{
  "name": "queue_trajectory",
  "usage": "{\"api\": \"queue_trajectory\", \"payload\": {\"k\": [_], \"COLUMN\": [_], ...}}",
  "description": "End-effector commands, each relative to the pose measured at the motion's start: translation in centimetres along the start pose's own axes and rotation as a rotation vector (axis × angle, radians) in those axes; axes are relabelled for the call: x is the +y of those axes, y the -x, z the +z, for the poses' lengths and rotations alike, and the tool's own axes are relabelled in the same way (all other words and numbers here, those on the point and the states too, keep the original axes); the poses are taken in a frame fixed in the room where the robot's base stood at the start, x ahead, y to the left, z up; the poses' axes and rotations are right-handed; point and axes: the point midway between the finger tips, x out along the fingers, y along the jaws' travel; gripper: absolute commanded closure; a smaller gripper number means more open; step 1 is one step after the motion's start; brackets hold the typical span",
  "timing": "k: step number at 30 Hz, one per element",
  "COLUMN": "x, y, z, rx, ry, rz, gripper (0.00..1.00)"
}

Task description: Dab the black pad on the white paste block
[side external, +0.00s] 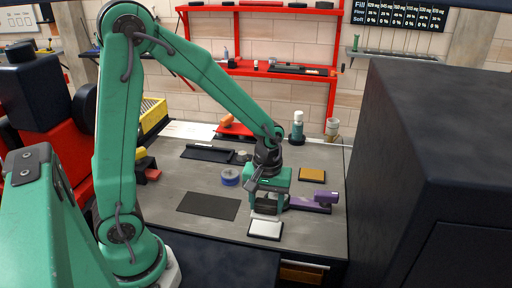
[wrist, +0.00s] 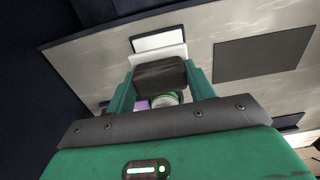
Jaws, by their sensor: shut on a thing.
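My gripper (side external: 268,203) is shut on the black pad, a dark block. In the wrist view the black pad (wrist: 160,74) sits between the two green fingers. The white paste block (side external: 266,230) is a white rectangle with a dark border, lying flat near the front edge of the bench. It also shows in the wrist view (wrist: 160,40), just beyond the pad. A pale strip (wrist: 158,55) lies along the pad's far edge. My gripper is just behind and above the paste block. I cannot tell whether the pad touches it.
On the grey bench, a purple tool (side external: 312,201) lies right of my gripper, with an orange-brown square (side external: 312,174) behind it. A blue roll (side external: 230,177) and a dark flat mat (side external: 208,206) are to the left. A large dark cabinet (side external: 440,180) stands at right.

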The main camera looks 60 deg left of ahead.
Motion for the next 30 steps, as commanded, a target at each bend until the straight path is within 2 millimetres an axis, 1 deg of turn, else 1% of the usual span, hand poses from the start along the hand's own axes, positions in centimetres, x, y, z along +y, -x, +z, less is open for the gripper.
{"api": "queue_trajectory", "payload": {"k": [6,12,30], "x": [0.1,0.1,0.0], "y": [1.3,2.1,2.2], "z": [-0.1,0.0,0.0], "rx": [0.002,0.002,0.001], "ry": [0.0,0.0,-0.002], "rz": [0.002,0.002,0.001], "gripper": [0.65,0.65,0.65]}}
